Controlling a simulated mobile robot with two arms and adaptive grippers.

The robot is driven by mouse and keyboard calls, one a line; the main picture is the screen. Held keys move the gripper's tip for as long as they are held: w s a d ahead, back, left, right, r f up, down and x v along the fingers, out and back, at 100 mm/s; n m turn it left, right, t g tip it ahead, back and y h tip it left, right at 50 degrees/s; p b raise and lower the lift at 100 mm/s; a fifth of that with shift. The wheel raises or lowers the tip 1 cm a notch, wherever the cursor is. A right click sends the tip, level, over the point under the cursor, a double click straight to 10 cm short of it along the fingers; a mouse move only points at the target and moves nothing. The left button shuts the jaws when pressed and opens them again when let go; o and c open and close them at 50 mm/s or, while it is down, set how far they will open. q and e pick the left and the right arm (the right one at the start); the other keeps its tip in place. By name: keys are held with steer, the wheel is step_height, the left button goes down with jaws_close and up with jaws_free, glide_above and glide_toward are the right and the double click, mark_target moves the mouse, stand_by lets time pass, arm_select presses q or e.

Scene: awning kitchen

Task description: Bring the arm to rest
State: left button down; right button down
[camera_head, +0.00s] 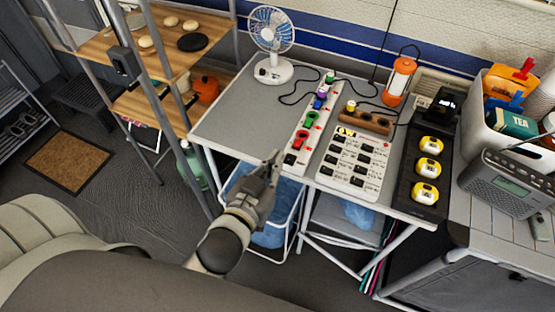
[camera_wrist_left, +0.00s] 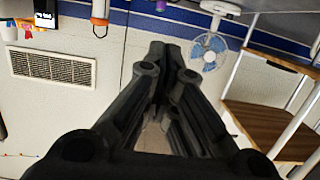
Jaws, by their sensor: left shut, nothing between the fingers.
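My left gripper (camera_head: 273,162) is in the head view, in front of the near edge of the grey table (camera_head: 230,128). Its fingers are shut with nothing between them and point up toward the table. In the left wrist view the shut fingers (camera_wrist_left: 158,52) fill the middle, with the wall and the fan behind them. The left forearm comes up from the bottom of the head view. My right gripper is in neither view.
The table holds a fan (camera_head: 272,45), a power strip (camera_head: 305,130), a white label board (camera_head: 352,163) and a black tray (camera_head: 425,170) with yellow items. A grey radio (camera_head: 505,182) stands at right. A wire basket (camera_head: 268,232) is under the table. Shelf poles (camera_head: 165,85) rise at left.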

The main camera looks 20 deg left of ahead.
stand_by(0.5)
arm_select(q)
steer(key=s+f+m+g, duration=0.1)
steer(key=s+f+g, duration=0.2)
steer(key=f, duration=0.9)
steer(key=s+f+g, duration=0.2)
steer(key=s+f, duration=0.1)
steer(key=f, duration=0.9)
steer(key=s+f+m+g, duration=0.1)
steer(key=s+f+g, duration=0.2)
steer(key=f, duration=0.9)
steer(key=s+a+f+g, duration=0.3)
steer(key=s+f, duration=0.6)
steer(key=s, duration=0.3)
steer(key=s+a+f+g, duration=0.3)
steer(key=s+a+f, duration=0.1)
steer(key=s+f, duration=0.6)
steer(key=shift+s+a+g+y, duration=0.3)
steer(key=shift+s+a+g, duration=0.1)
steer(key=shift+s, duration=0.8)
